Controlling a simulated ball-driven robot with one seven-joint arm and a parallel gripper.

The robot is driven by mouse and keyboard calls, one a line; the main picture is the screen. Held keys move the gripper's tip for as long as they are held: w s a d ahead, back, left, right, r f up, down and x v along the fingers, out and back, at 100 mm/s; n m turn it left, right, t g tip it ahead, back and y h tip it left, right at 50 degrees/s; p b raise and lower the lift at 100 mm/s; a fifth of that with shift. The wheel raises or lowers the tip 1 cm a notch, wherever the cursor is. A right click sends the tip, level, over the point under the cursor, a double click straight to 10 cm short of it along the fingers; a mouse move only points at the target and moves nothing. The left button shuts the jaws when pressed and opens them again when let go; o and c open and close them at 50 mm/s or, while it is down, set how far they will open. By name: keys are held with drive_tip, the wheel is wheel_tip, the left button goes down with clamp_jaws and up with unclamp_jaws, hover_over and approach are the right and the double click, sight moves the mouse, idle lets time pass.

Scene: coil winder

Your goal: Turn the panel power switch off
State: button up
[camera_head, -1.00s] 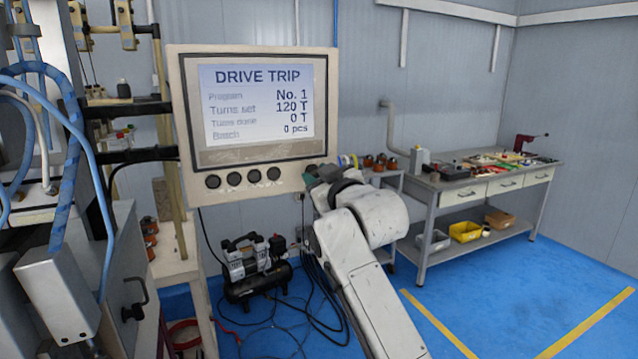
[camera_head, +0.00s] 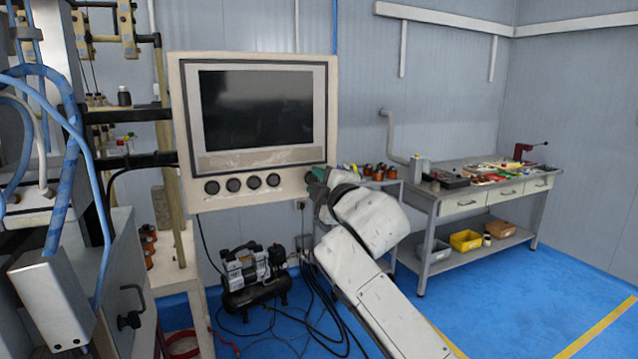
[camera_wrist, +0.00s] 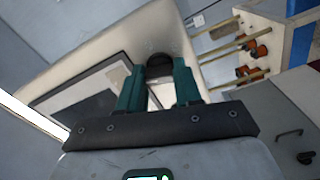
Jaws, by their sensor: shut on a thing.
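The cream control panel (camera_head: 325,130) stands left of centre in the head view, its screen (camera_head: 257,108) black and blank. A row of dark round knobs runs along its lower edge, such as this knob (camera_head: 233,185). My gripper (camera_head: 314,177) is at the panel's lower right corner, at the rightmost knob. In the wrist view, the green fingers of my gripper (camera_wrist: 158,82) are shut on a black round knob (camera_wrist: 159,62), the power switch, on the panel face (camera_wrist: 125,40). The fingers partly hide the switch, so its exact setting cannot be told.
The coil winder machine (camera_head: 60,300) with blue hoses stands close at left. A compressor (camera_head: 255,275) and loose cables lie on the floor below the panel. A workbench (camera_head: 430,193) with tools and bins stands at right. Blue floor in front of it is clear.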

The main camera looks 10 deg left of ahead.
drive_tip(key=shift+f+n+p, duration=0.1)
drive_tip(key=shift+n+p, duration=0.2)
drive_tip(key=shift+n, duration=1.2)
drive_tip(key=shift+a, duration=0.1)
drive_tip(key=o, duration=1)
drive_tip(key=shift+o, duration=0.2)
drive_tip(key=shift+s, duration=0.1)
drive_tip(key=b+v, duration=0.2)
drive_tip(key=v, duration=0.8)
drive_tip(key=shift+s+d, duration=0.25)
drive_tip(key=shift+d, duration=0.1)
